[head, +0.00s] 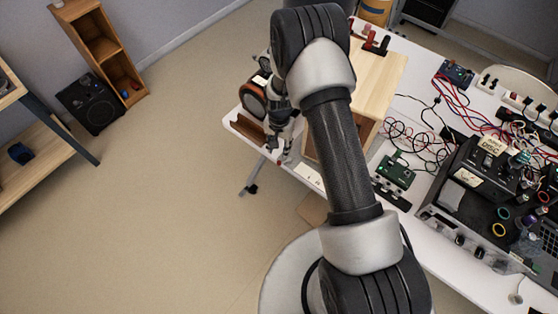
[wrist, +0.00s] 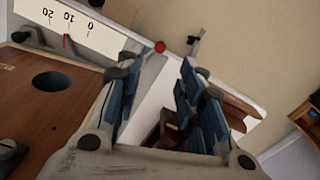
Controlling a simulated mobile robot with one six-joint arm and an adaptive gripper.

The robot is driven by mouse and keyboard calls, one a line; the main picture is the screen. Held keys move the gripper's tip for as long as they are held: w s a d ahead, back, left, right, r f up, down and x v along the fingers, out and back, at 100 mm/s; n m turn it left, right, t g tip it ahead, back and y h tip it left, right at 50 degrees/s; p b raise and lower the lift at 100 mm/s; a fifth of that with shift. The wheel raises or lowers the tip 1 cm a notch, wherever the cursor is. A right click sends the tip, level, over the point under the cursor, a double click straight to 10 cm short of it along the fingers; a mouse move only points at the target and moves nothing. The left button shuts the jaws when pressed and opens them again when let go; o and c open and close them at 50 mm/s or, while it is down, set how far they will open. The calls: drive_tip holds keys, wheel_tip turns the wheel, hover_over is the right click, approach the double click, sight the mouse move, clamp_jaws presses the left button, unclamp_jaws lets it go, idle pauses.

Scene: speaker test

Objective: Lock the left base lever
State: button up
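My gripper (wrist: 159,62) is open in the wrist view, its two blue-padded fingers apart with nothing held between them. A small red ball knob (wrist: 160,46) shows just beyond the fingertips, near the white table edge. In the head view my gripper (head: 284,138) is at the table's left end, beside the wooden box (head: 378,85); my arm hides part of the box.
A wooden panel with a round hole (wrist: 52,86) and a white scale strip (wrist: 75,28) lie left of my fingers. In the head view, cables and a dark equipment case (head: 480,190) crowd the table's right side. Open floor (head: 170,200) lies to the left.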

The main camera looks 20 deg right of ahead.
sight(279, 162)
wheel_tip(279, 162, down, 10)
drive_tip(key=shift+f+b, duration=0.1)
drive_tip(key=shift+b, duration=0.55)
clamp_jaws()
